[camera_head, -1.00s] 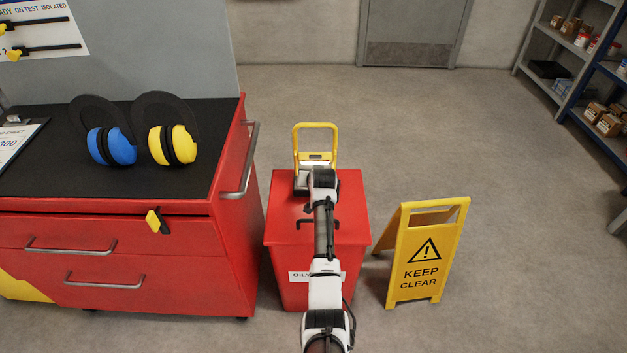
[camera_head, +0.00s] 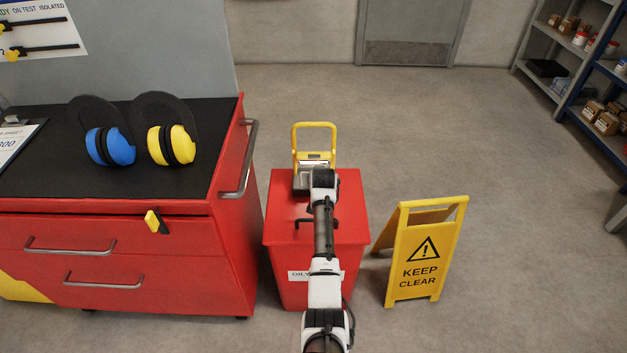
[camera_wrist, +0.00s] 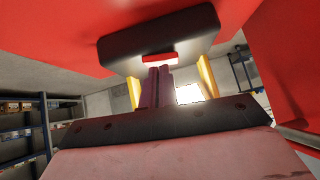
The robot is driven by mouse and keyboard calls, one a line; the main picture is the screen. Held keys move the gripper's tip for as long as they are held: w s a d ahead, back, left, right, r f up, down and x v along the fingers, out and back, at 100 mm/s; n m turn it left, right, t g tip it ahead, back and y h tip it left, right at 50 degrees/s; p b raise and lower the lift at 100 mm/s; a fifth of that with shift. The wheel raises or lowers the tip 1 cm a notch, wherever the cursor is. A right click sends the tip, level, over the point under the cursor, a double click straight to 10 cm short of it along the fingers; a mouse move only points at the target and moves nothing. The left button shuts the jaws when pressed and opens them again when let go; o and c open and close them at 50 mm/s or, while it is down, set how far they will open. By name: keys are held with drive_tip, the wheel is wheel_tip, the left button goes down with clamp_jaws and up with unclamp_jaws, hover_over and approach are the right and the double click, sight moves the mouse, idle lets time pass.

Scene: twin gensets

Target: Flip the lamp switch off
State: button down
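The lamp (camera_head: 301,182) stands on top of the red bin, with a yellow frame handle and a dark body. In the wrist view its dark body (camera_wrist: 190,38) is close in front of me, with a red switch (camera_wrist: 160,58) on it. A bright white lit panel (camera_wrist: 189,93) shows beside my fingers. My gripper (camera_wrist: 159,70) has its two fingers together, with nothing between them, tips at the red switch. I cannot tell whether they touch it. In the head view my arm hides the gripper and the switch.
The lamp stands on the red bin (camera_head: 345,215). A red tool cabinet (camera_head: 232,255) with blue and yellow ear defenders is at left. A yellow "keep clear" sign (camera_head: 425,250) stands right of the bin. Shelves (camera_head: 560,88) are at far right. Floor behind the bin is clear.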

drive_tip(key=shift+r+p, duration=0.35)
drive_tip(key=r+p, duration=0.1)
drive_tip(key=r, duration=0.1)
drive_tip(key=r+p, duration=0.1)
drive_tip(key=r, duration=0.1)
drive_tip(key=shift+s+d+p, duration=0.1)
drive_tip(key=shift+d+p, duration=0.25)
drive_tip(key=shift+d, duration=0.05)
drive_tip(key=b+v, duration=0.2)
drive_tip(key=v, duration=0.7)
drive_tip(key=shift+s+d, duration=0.25)
